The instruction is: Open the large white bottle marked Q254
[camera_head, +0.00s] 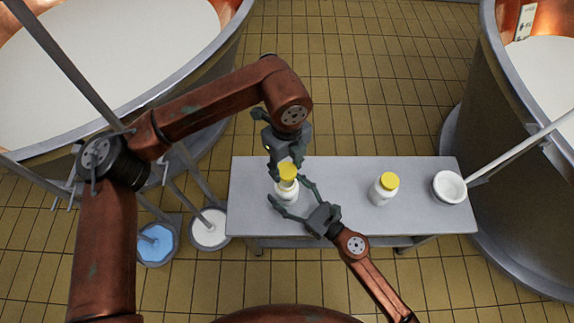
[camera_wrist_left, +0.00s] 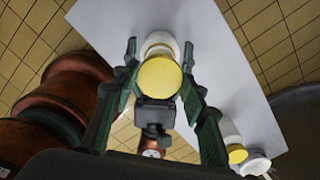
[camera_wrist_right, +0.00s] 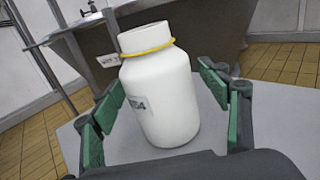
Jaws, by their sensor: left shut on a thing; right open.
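The large white bottle (camera_head: 287,194) stands upright on the grey bench; in the right wrist view (camera_wrist_right: 164,100) its label is partly visible, ending in "54". There its white neck is bare above a yellow ring. The yellow cap (camera_head: 288,171) is off the neck, and my left gripper (camera_head: 285,160) is shut on it above the bottle. The cap (camera_wrist_left: 159,77) fills the middle of the left wrist view. My right gripper (camera_head: 293,201) is open, with its fingers on either side of the bottle; gaps show in the right wrist view.
Buckets of blue (camera_head: 156,243) and white (camera_head: 209,229) stand left of the bench.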

